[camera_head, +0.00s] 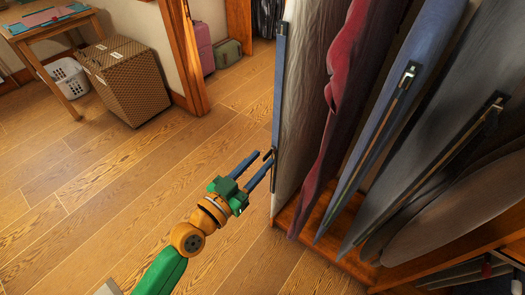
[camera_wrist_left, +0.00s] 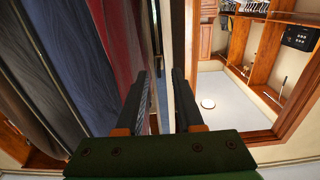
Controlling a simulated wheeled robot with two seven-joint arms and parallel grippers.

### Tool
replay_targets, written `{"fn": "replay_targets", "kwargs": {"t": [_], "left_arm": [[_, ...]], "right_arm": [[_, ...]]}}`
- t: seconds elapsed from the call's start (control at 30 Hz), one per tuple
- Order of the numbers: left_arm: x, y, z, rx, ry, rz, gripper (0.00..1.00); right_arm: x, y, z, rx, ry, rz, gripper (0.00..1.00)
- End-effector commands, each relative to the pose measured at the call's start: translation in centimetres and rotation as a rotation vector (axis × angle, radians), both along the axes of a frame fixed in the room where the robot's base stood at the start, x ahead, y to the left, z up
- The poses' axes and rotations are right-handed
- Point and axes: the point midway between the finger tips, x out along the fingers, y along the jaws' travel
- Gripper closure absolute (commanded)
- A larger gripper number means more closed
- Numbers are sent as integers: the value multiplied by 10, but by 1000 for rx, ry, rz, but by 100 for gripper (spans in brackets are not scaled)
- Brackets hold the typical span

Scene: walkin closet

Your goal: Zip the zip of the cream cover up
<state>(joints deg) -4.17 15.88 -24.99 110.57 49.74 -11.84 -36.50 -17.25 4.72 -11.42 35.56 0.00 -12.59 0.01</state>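The cream cover (camera_head: 306,85) hangs at the left end of the row of covers. A blue zip strip (camera_head: 280,75) runs down its front edge. A small dark piece, perhaps the zip's pull (camera_head: 268,154), shows at that edge low down, by my fingertips. My left gripper (camera_head: 265,157) is beside the lower part of this edge, its two fingers apart. In the left wrist view the gripper (camera_wrist_left: 158,100) also shows open, with a gap between the fingers. I cannot tell whether a finger touches the pull. My right gripper is not in view.
A red cover (camera_head: 345,90), a blue cover (camera_head: 400,90) and grey covers hang close by on the right, above a wooden shelf edge (camera_head: 340,262). The wooden floor (camera_head: 130,190) on the left is clear. A brown box (camera_head: 125,85) and a white basket (camera_head: 67,77) stand far left.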

Motion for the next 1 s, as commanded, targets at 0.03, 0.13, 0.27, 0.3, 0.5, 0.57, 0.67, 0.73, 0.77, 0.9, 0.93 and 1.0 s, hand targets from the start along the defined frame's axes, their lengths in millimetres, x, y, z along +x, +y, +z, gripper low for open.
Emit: {"fn": "replay_targets", "kwargs": {"t": [0.03, 0.13, 0.27, 0.3, 0.5, 0.57, 0.67, 0.73, 0.77, 0.9, 0.93, 1.0], "left_arm": [[8, -6, 3, -3, -1, -1, 64], [19, -14, 1, -1, 1, 0, 64], [25, -18, 0, 1, 2, -1, 64], [25, -19, 0, 1, 2, -1, 64], [25, -18, -1, 2, 2, 0, 80], [25, -18, -1, 1, 3, 0, 96], [25, -18, -1, 1, 3, 0, 100], [25, -18, -1, 1, 3, 0, 100], [25, -18, -1, 1, 3, 0, 100], [25, -18, -1, 1, 3, 0, 100], [25, -18, -1, 1, 3, 0, 100], [25, -18, -1, 2, 4, 0, 100]], "right_arm": [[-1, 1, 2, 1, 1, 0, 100], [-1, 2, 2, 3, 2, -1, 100], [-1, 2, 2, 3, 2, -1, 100], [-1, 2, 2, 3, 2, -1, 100], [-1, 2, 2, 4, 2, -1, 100], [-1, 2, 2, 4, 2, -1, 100], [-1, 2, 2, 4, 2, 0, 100], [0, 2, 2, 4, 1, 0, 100], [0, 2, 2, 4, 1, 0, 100], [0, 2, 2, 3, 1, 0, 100], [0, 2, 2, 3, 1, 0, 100], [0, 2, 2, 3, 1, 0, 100]]}}
